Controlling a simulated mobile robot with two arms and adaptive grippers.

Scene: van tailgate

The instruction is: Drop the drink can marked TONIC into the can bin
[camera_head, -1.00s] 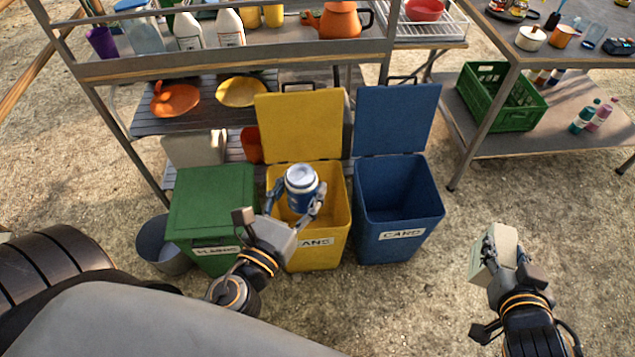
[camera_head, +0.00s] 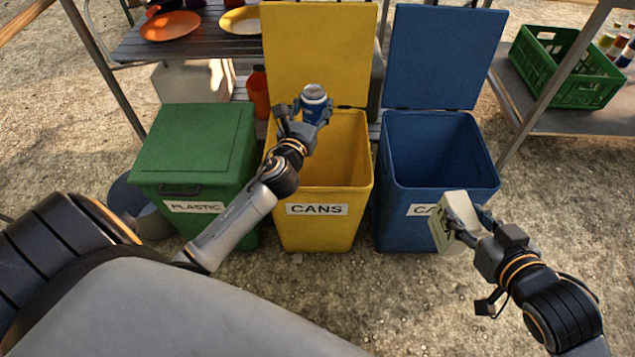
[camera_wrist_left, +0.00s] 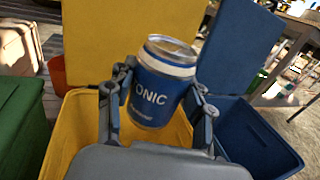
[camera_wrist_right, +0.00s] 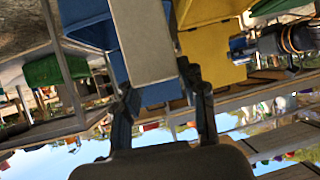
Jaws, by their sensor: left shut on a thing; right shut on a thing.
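The blue and silver drink can (camera_head: 314,98) is held upright in my left gripper (camera_head: 303,112), above the back part of the open yellow bin marked CANS (camera_head: 320,232). In the left wrist view the can (camera_wrist_left: 158,85) shows the letters ONIC, with the fingers on both its sides and the yellow bin (camera_wrist_left: 75,130) below it. My right gripper (camera_head: 470,224) is shut on a pale box (camera_head: 446,222) in front of the blue bin. The box (camera_wrist_right: 145,40) also shows in the right wrist view.
A green bin marked PLASTIC (camera_head: 195,150), lid shut, stands left of the yellow bin. An open blue bin (camera_head: 440,150) stands to its right. The raised yellow lid (camera_head: 318,50) is behind the can. A green crate (camera_head: 566,68) sits on a shelf at the right.

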